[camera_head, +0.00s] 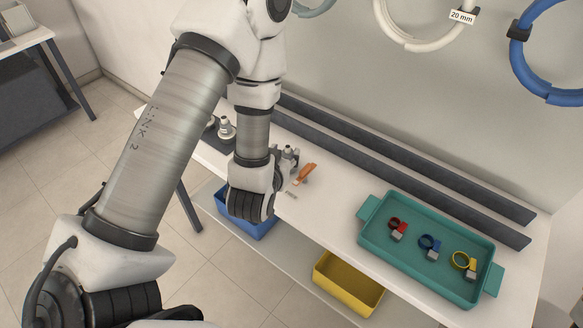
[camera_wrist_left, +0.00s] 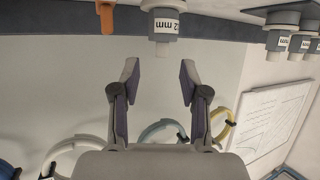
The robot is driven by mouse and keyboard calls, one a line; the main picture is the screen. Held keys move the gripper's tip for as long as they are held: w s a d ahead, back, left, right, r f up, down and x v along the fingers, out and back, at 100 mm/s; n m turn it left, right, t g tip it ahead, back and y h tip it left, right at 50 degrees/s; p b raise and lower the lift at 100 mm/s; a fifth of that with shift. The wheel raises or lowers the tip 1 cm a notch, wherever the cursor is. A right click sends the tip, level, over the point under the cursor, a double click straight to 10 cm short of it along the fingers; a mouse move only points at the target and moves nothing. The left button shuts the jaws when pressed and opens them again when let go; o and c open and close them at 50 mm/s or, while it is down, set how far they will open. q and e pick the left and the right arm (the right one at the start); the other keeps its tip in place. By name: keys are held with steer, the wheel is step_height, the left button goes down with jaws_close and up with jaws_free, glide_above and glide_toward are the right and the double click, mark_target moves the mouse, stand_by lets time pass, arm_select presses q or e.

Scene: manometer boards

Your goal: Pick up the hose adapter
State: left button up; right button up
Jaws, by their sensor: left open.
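A hose adapter (camera_wrist_left: 165,22), a pale stepped cylinder with a grey collar and a label ending in "2 mm", shows at the top middle of the left wrist view. My left gripper (camera_wrist_left: 159,74) is open, and the adapter lies just past its fingertips, in line with the gap between them. Nothing is between the fingers. In the head view the left gripper (camera_head: 289,164) is low over the bench, partly hidden by my wrist; I cannot make out that adapter there. Other adapters (camera_wrist_left: 281,40) show at the right of the wrist view, and one (camera_head: 226,128) stands left of my arm in the head view.
An orange item (camera_head: 305,173) lies right beside the gripper. A teal tray (camera_head: 375,243) with red, blue and yellow clamps is on the bench at right. Dark rails (camera_head: 400,165) run along the wall. A blue bin (camera_head: 262,228) and yellow bin (camera_head: 345,290) sit below.

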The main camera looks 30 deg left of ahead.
mark_target(287, 148)
arm_select(q)
steer(key=shift+b+x, duration=0.9)
steer(key=shift+x, duration=0.05)
steer(key=p+x, duration=0.1)
steer(key=x, duration=0.1)
steer(key=shift+w+a+f, duration=0.25)
steer(key=shift+w+a, duration=0.05)
steer(key=shift+w+f, duration=0.1)
steer(key=shift+w, duration=0.1)
steer(key=shift+c, duration=0.4)
steer(key=shift+s, duration=0.1)
jaws_close()
